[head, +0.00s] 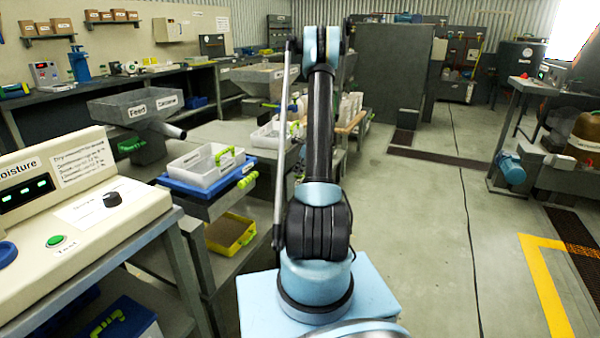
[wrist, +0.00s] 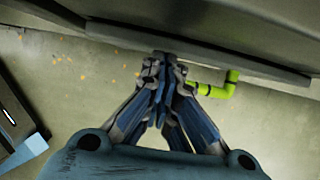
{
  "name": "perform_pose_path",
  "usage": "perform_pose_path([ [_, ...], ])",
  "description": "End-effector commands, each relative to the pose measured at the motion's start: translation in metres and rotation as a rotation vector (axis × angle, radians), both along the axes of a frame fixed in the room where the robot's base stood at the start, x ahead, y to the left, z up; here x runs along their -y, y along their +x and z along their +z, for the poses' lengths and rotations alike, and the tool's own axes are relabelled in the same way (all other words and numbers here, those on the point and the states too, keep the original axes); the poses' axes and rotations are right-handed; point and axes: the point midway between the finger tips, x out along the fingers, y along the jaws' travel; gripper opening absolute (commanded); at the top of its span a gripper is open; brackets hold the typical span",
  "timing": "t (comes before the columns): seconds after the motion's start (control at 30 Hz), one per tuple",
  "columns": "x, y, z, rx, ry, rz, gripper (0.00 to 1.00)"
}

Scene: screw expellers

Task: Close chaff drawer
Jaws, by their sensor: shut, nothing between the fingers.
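In the wrist view my gripper (wrist: 163,65) is shut and empty. Its fingertips are at the lower edge of a long grey panel (wrist: 200,50); I cannot tell whether they touch it. A yellow-green handle (wrist: 215,90) sticks out from under this panel, just right of the fingertips. This may be the chaff drawer, but no label is readable and how far it is open cannot be told. In the head view my arm hides my gripper and whatever is in front of it.
A bench at left carries a blue tray with a white bin (head: 205,165). A yellow-rimmed box (head: 230,232) sits below. The moisture tester (head: 75,190) is at near left. Hoppers (head: 140,104) stand behind. The floor (head: 425,220) to the right is clear.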

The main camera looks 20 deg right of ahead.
Motion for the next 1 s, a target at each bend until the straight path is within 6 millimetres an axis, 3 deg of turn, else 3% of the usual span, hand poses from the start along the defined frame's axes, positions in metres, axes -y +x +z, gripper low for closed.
perform_pose_path([
  [0.1,0.001,-0.002,0.000,0.002,0.005,0.005,0.00],
  [0.3,0.027,-0.017,-0.001,-0.001,0.001,0.003,0.00],
  [0.7,0.047,-0.034,0.065,-0.003,0.000,0.003,0.00],
  [1.0,0.054,-0.040,0.091,-0.002,-0.001,0.006,0.00],
])
